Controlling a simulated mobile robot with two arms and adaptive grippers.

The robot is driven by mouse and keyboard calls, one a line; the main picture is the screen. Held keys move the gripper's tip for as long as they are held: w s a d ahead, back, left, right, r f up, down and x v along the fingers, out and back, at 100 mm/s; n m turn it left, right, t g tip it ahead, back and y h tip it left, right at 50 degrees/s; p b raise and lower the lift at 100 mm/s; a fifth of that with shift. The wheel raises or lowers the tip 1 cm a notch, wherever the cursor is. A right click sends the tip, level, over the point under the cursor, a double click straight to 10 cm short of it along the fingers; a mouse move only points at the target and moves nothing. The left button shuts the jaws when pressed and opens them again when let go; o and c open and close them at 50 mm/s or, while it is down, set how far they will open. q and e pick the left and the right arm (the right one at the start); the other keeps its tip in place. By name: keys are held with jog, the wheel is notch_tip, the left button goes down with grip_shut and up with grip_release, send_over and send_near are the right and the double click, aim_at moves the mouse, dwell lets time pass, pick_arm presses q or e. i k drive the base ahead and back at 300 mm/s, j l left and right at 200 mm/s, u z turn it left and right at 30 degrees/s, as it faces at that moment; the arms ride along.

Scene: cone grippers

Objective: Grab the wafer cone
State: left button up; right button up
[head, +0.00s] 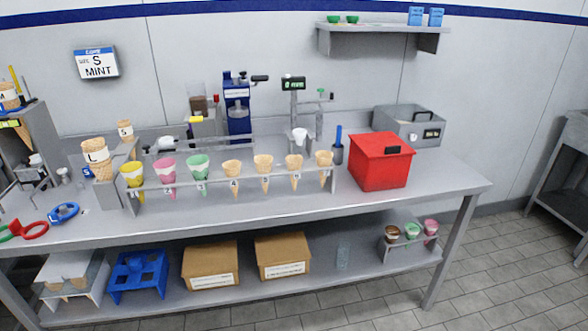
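Several plain tan wafer cones stand point down in the right part of a grey rack (285,184) on the table. They include one cone (233,170) marked 4, then a cone (263,163), a cone (294,164) and the rightmost cone (324,160). Left of them in the same rack are a yellow cone (132,177), a pink cone (165,171) and a green cone (198,167). More tan cones stand stacked at the left: a large stack (98,160) marked L and a smaller stack (125,131) marked S. Neither of my grippers is in view.
A red box (380,162) stands right of the rack. Red (33,230) and blue (63,213) ring-shaped tools lie at the table's left. Dispensers (238,107) stand behind the rack. A wall sign (96,63) reads S MINT. The table front (250,217) is clear.

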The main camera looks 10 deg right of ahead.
aim_at(294, 162)
jog(key=i+j+z, duration=0.1)
jog(key=z, duration=0.25)
jog(key=i+j+z, duration=0.2)
jog(key=z, duration=0.15)
jog(key=i+j+z, duration=0.15)
jog(key=z, duration=0.15)
